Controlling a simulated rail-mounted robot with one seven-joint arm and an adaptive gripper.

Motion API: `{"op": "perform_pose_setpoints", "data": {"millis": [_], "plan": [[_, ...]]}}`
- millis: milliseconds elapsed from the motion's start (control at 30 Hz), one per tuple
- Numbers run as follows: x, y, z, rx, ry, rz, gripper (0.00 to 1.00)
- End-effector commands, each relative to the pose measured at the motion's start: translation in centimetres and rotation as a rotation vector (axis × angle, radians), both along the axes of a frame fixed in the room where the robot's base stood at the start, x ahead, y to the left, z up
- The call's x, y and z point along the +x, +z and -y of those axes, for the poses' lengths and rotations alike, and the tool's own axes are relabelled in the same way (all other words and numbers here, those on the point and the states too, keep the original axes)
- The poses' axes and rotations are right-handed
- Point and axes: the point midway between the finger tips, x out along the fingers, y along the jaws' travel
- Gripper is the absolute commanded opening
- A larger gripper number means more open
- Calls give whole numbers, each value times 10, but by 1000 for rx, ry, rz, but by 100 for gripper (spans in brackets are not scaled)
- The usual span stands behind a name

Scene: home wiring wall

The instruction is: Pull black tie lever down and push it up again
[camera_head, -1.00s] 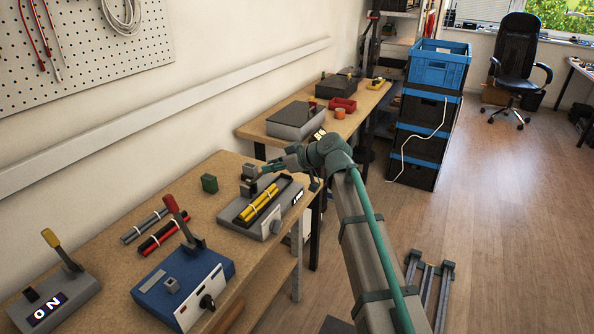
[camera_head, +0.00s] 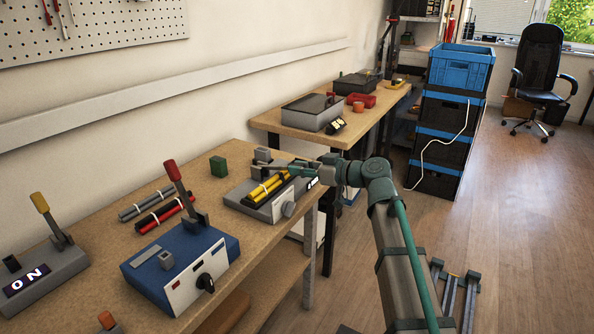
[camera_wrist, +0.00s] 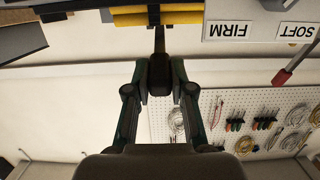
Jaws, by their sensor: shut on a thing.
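The black tie lever (camera_wrist: 158,72) is between my gripper's fingertips in the wrist view. My gripper (camera_head: 284,168) is shut on its dark handle and reaches in from the right over the grey tying device (camera_head: 250,207). Yellow rods (camera_head: 262,188) lie in the device; they also show behind the lever in the wrist view (camera_wrist: 185,17). The lever is hard to make out in the head view, where my gripper covers that area. Its exact angle cannot be told.
A blue box (camera_head: 185,262) with a red-handled lever (camera_head: 173,175) stands left of the device. A grey box with a yellow-handled lever (camera_head: 41,205) is farther left. Red rods (camera_head: 163,212) and a green block (camera_head: 218,166) lie behind. FIRM (camera_wrist: 230,29) and SOFT (camera_wrist: 297,29) labels appear inverted.

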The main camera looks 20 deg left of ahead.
Motion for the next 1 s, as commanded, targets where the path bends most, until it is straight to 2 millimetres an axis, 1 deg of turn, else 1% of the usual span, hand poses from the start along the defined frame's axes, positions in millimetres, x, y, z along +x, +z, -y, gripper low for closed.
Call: {"op": "perform_pose_setpoints", "data": {"millis": [33, 500, 533, 667, 1000], "plan": [[-1, -6, 1, -8, 1, 0, 0], [-1, -6, 2, -9, 1, -2, 0], [-1, -6, 2, -9, 1, -2, 26], [0, -6, 2, -7, 1, -1, 47], [0, -4, 3, -4, 0, -1, 48]]}}
